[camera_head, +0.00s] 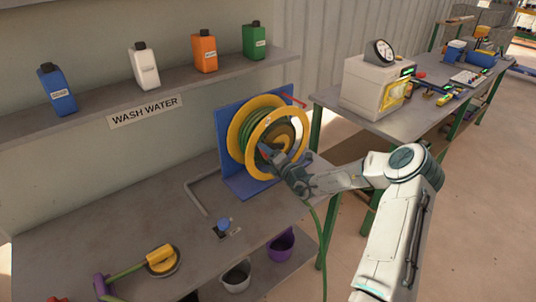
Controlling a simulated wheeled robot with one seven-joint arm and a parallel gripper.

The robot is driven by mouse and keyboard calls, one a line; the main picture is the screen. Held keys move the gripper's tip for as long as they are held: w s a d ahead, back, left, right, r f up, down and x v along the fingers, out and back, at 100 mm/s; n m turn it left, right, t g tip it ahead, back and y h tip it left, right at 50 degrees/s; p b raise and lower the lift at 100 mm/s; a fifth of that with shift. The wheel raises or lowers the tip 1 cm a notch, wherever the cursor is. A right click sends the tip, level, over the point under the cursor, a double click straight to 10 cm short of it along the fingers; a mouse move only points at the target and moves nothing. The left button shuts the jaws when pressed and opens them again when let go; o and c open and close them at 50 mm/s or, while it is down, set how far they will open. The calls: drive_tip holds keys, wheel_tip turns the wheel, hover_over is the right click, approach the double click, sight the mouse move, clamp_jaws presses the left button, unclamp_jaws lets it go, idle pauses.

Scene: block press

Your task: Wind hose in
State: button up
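The hose reel (238,131) has yellow rims and stands upright on a blue mount (247,186) on the bench. Green hose (251,118) is wound on its drum. A length of green hose (321,222) hangs past the bench's right edge, below my wrist. My gripper (268,152) is in front of the lower part of the reel's near rim and overlaps it in the picture. A small red part shows at the fingertips. I cannot tell whether the fingers touch the reel or are closed on anything.
A shelf (190,89) with several bottles runs above the bench (130,221). A second table (400,125) with a white machine (372,84) stands right of the reel.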

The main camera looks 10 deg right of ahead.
drive_tip(key=shift+d, duration=0.25)
drive_tip(key=shift+s+d+f, duration=0.1)
drive_tip(key=shift+s, duration=0.1)
drive_tip(key=b+v, duration=0.3)
drive_tip(key=v, duration=1)
drive_tip(key=shift+s, duration=0.15)
